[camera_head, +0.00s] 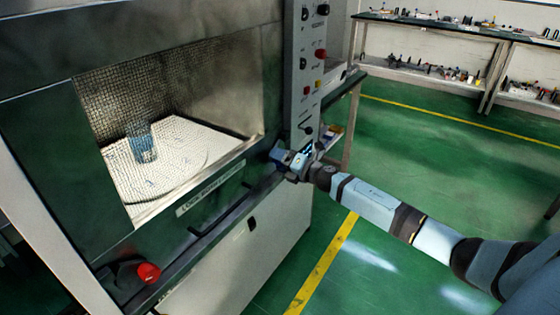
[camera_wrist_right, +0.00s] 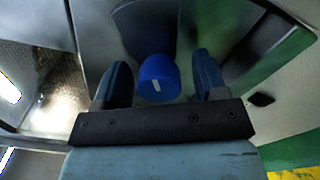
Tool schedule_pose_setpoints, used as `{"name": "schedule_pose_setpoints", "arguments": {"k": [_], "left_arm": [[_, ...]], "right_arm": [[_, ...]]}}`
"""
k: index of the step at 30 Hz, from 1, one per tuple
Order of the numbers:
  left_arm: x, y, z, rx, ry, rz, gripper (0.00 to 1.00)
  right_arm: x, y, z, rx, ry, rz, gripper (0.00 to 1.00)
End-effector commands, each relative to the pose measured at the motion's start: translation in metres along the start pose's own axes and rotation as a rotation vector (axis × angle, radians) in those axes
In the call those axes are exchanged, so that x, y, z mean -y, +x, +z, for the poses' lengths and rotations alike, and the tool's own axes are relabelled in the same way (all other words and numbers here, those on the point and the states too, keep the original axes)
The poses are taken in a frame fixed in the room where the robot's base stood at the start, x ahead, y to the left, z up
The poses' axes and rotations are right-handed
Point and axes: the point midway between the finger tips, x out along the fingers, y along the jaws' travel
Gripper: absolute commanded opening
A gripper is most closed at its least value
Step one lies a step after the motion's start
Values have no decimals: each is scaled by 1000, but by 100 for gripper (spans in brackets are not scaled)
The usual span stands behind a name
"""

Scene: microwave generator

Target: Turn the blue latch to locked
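The blue latch (camera_wrist_right: 157,78) is a round blue knob with a short white mark on its face, in the middle of the right wrist view. The mark is near upright in that view, with a slight tilt. My right gripper (camera_wrist_right: 161,82) is open, with one finger on each side of the knob and a visible gap to each. In the head view my right gripper (camera_head: 282,156) is at the lower right corner of the microwave generator's front (camera_head: 190,211), and I cannot make out the latch behind it. My left gripper is not in view.
A red knob (camera_head: 148,273) sticks out at the front's lower left. A control panel (camera_head: 306,70) with knobs and red buttons rises above my right gripper. A blue glass (camera_head: 141,143) stands inside, behind the mesh window. Green floor (camera_head: 420,170) is open to the right.

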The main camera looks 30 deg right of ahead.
Motion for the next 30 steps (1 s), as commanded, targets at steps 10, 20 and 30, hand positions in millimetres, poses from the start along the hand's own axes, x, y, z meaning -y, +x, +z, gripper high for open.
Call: {"name": "schedule_pose_setpoints", "arguments": {"k": [10, 20, 30], "left_arm": [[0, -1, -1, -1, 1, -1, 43], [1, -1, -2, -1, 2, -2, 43], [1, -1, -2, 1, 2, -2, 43]], "right_arm": [[1, -22, -1, -1, -1, -2, 66], [1, -90, -2, -3, 0, -2, 66], [0, -134, 0, -1, 1, -1, 66]]}}
